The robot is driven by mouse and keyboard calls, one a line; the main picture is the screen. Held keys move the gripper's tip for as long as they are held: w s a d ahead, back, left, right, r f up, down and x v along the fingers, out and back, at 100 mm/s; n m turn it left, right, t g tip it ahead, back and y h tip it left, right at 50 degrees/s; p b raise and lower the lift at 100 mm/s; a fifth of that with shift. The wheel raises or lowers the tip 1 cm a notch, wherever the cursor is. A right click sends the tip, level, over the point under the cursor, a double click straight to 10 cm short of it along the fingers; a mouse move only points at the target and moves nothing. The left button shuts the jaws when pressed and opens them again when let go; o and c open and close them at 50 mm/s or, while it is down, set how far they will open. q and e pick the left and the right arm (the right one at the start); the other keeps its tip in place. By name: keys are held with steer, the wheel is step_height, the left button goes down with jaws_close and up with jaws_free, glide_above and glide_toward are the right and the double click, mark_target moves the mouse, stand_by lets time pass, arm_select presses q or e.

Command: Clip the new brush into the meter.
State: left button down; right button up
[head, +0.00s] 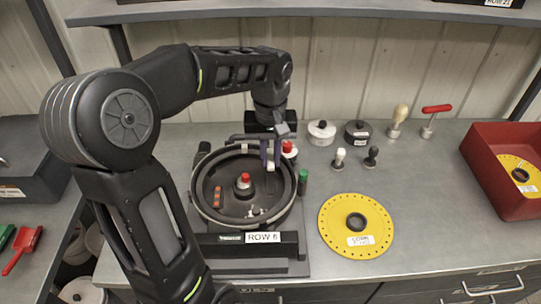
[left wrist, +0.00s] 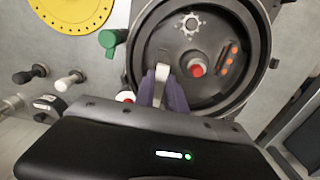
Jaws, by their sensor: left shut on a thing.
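The meter (head: 198,207) is an open round black housing on a stand labelled ROW 6. Inside it are a red-topped hub (head: 244,181), a block with orange dots (head: 217,196) and a small pale star wheel (left wrist: 190,25). My left gripper (head: 270,158) is over the housing's right rim area. In the left wrist view, its purple fingers (left wrist: 163,90) are shut on a small light grey piece (left wrist: 162,73), which I take to be the new brush. Its lower end and any contact with the housing are hard to tell. My right gripper is out of view.
A green-capped cylinder (head: 303,182) and a red-and-white knob (head: 289,148) stand at the meter's right edge. A yellow disc (head: 335,218) lies right of it. Several small knobbed tools stand behind. A red bin (head: 489,183) is far right. Bare bench lies between.

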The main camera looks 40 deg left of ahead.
arm_select(q)
steer(key=b, duration=0.4)
glide_above(270, 187)
steer(key=shift+f, duration=2.95)
steer(key=shift+f+b, duration=0.9)
steer(key=shift+f, duration=0.15)
stand_by(0.5)
steer(key=c, duration=1.3)
jaws_free()
steer(key=shift+c, duration=0.4)
